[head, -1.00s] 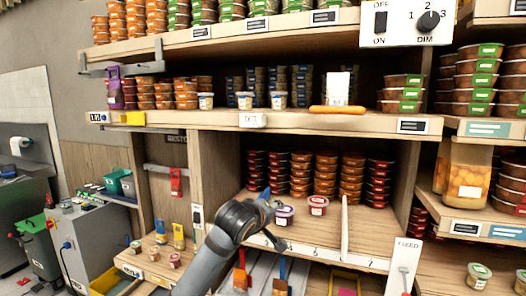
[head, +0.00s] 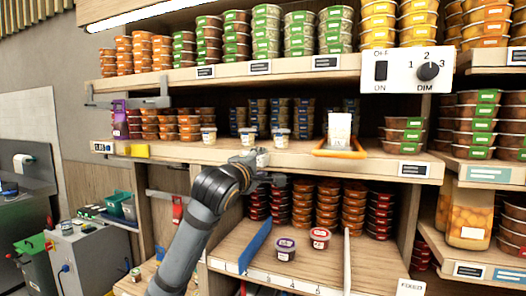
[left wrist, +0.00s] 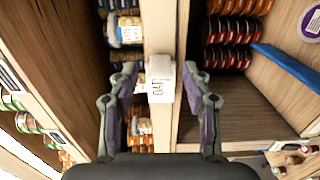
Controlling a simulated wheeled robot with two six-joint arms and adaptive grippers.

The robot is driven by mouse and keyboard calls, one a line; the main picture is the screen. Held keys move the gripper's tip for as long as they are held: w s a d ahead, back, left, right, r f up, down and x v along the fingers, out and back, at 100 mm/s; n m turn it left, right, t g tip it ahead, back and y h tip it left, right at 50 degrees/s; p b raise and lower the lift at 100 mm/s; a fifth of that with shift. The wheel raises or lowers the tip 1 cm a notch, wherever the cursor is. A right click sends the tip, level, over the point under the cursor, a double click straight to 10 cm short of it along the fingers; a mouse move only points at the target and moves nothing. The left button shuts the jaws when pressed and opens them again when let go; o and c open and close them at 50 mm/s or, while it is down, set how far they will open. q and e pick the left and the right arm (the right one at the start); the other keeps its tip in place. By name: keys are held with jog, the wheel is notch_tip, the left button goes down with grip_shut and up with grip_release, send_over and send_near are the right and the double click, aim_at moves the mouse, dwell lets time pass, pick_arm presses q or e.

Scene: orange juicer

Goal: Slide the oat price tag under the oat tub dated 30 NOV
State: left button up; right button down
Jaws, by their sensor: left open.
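The white price tag lettered OAT (left wrist: 160,80) is at the front edge of the middle shelf. In the left wrist view it lies between the purple-padded fingers of my left gripper (left wrist: 160,88), which is open with a gap on each side. In the head view the gripper (head: 262,172) is just below that shelf edge and partly covers the tag (head: 262,157). My right gripper is not in view.
An orange tray (head: 325,153) with a white block (head: 340,128) sits right of the tubs. Below are a blue divider (head: 256,245), a purple-lidded tub (head: 286,248) and a red-lidded tub (head: 320,237). Stacked tubs fill the shelf backs.

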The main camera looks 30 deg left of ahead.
pick_arm(q)
jog(key=shift+p+x, duration=0.35)
jog(key=shift+x, duration=0.6)
jog(key=shift+w, duration=0.25)
jog(key=shift+s, duration=0.15)
grip_shut()
